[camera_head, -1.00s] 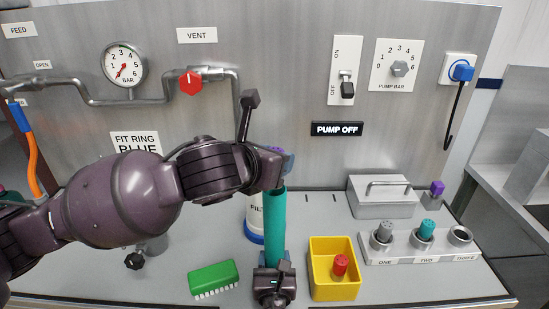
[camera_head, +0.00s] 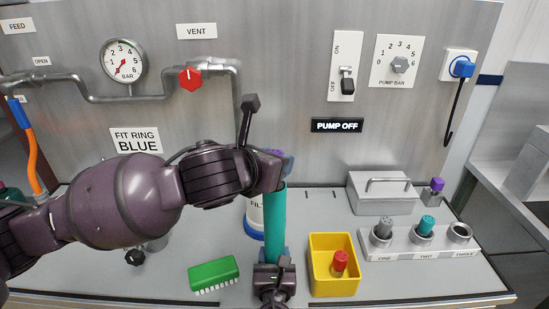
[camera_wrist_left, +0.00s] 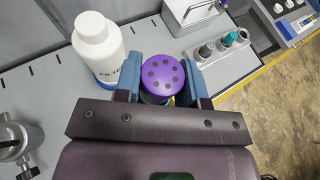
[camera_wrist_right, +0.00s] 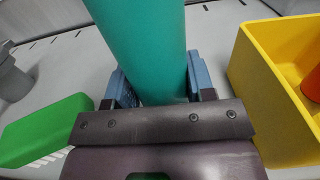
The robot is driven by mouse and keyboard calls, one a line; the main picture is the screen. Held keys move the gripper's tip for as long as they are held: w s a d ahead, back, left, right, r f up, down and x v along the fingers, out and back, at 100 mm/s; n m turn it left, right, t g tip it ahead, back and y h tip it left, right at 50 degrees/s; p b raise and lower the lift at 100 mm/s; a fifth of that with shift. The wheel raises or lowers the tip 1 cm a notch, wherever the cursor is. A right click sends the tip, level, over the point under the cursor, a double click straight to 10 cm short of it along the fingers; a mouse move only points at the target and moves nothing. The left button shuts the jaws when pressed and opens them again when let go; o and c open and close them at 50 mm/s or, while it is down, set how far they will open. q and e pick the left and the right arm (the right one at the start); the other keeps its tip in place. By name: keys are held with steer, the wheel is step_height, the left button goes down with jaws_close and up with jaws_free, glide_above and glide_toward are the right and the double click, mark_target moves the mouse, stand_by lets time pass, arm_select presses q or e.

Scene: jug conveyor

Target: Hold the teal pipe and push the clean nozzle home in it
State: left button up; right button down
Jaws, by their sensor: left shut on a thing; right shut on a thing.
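The teal pipe (camera_head: 275,222) stands upright at the front middle of the bench. My right gripper (camera_head: 271,267) is shut around its lower part; the right wrist view shows the pipe (camera_wrist_right: 145,45) between the fingers (camera_wrist_right: 155,92). My left gripper (camera_head: 274,168) is at the pipe's top, shut on the purple nozzle (camera_wrist_left: 162,76), whose round top with dark holes shows between the blue fingers (camera_wrist_left: 160,82). The nozzle sits over the pipe's upper end. The fingers and its wide top hide the joint, so I cannot tell how deep it sits.
A yellow bin (camera_head: 320,292) holding a red nozzle (camera_head: 340,262) stands close right of the pipe. A green brush (camera_head: 214,275) lies to the left. A white bottle (camera_wrist_left: 97,45) stands behind. A stand (camera_head: 405,250) with grey and teal nozzles is farther right.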

arm_select(q)
steer(key=shift+f, duration=1.5)
arm_select(e)
steer(key=shift+s+f, duration=0.15)
steer(key=shift+f, duration=0.2)
arm_select(q)
steer(key=o, duration=1.1)
steer(key=shift+c, duration=0.2)
steer(key=v, duration=0.7)
steer(key=shift+s, duration=0.2)
steer(key=shift+a+r, duration=0.1)
arm_select(e)
steer(key=shift+c, duration=2)
jaws_free()
steer(key=shift+r, duration=0.25)
steer(key=shift+f, duration=0.1)
steer(key=shift+s, duration=0.45)
steer(key=s, duration=1.1)
